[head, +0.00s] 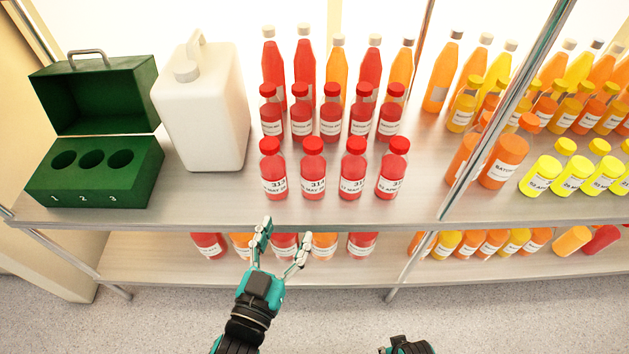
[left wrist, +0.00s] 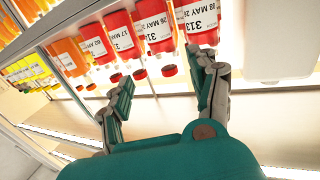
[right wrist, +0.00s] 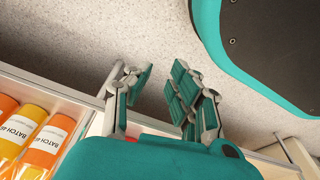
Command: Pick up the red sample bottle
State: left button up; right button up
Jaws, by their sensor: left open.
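Several red sample bottles with red caps and white labels stand upright on the upper shelf in the head view. The front row runs from bottle 313 (head: 272,170) through bottle 314 (head: 313,168) to two more (head: 352,168) (head: 392,168). Bottle 313 (left wrist: 200,18) also shows in the left wrist view, beyond the fingertips. My left gripper (head: 284,238) is open and empty, in front of the shelf's front edge, below bottles 313 and 314 in the picture. My right gripper (right wrist: 160,85) is open and empty in the right wrist view, over the floor beside a shelf.
A green box (head: 95,180) with three numbered holes and an open lid stands left, beside a white jug (head: 205,120). Taller red and orange bottles stand behind. A metal post (head: 510,95) divides the shelf.

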aim_at(309, 177)
pick_arm(q)
jog(key=x, duration=1.1)
jog(key=shift+w+r, duration=0.3)
jog(key=shift+w, duration=0.05)
jog(key=shift+w+d, duration=0.1)
jog(key=shift+w, duration=0.35)
jog(key=x, duration=0.3)
jog(key=b+x, duration=0.1)
jog(key=shift+w+d+f, duration=0.15)
jog(key=shift+w+f, duration=0.25)
jog(key=c, duration=1)
jog(key=shift+c, duration=0.2)
pick_arm(e)
jog(key=w+r, duration=0.2)
jog(key=r, duration=0.1)
jog(key=shift+a, duration=0.15)
pick_arm(q)
jog(key=shift+r, duration=0.2)
pick_arm(e)
jog(key=shift+r, duration=0.1)
